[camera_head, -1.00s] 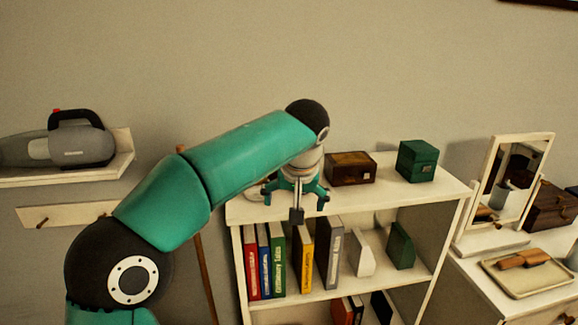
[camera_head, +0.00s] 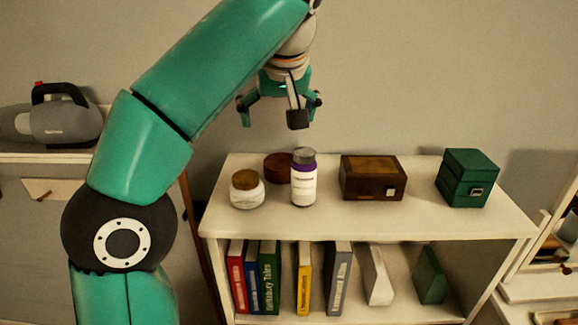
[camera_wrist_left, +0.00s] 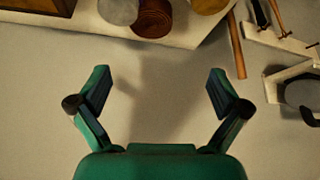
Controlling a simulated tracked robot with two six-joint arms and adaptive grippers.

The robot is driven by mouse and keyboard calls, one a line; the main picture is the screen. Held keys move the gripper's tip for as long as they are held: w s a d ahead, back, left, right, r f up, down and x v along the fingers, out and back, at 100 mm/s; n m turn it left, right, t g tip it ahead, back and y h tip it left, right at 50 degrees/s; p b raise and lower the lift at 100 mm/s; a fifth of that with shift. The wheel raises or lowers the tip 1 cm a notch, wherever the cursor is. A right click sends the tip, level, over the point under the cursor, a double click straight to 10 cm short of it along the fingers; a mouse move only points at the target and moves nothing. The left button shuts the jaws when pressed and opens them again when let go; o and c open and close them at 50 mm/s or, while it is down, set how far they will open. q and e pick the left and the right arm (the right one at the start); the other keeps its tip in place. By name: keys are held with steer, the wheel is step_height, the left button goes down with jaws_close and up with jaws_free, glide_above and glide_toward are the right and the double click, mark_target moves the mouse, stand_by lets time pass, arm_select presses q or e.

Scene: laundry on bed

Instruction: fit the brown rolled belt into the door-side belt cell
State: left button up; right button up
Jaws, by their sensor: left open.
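My left gripper (camera_head: 280,112) is open and empty. It hangs in the air above and behind the left end of the shelf top, clear of the things there. In the left wrist view its two fingers (camera_wrist_left: 158,82) stand wide apart with only pale wall between them. A low, round, reddish-brown thing (camera_head: 277,166) lies on the shelf top, partly behind a bottle. It also shows in the wrist view (camera_wrist_left: 153,19). I cannot tell whether it is the rolled belt. No belt cell can be made out. My right gripper is out of view.
A white shelf unit (camera_head: 350,224) holds a lidded jar (camera_head: 246,190), a purple-banded bottle (camera_head: 304,180), a wooden box (camera_head: 373,178) and a green box (camera_head: 467,178) on top. Books (camera_head: 268,278) stand below. A handheld vacuum (camera_head: 55,118) sits on a wall shelf. The shelf top's front right is clear.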

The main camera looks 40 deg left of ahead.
arm_select(q)
steer(key=b, duration=0.2)
glide_above(281, 162)
steer(key=s+d, duration=0.2)
steer(key=d, duration=0.1)
steer(key=f, duration=0.8)
steer(key=shift+a, duration=0.25)
steer(key=shift+w+a+f, duration=0.2)
steer(key=shift+w+f, duration=0.15)
steer(key=shift+f, duration=0.25)
steer(key=b+x, duration=0.1)
steer(key=x, duration=0.3)
steer(key=shift+a+f, duration=0.1)
steer(key=shift+f, duration=0.3)
steer(key=shift+c, duration=0.3)
steer(key=c, duration=1.2)
steer(key=shift+r, duration=0.1)
steer(key=shift+r, duration=0.1)
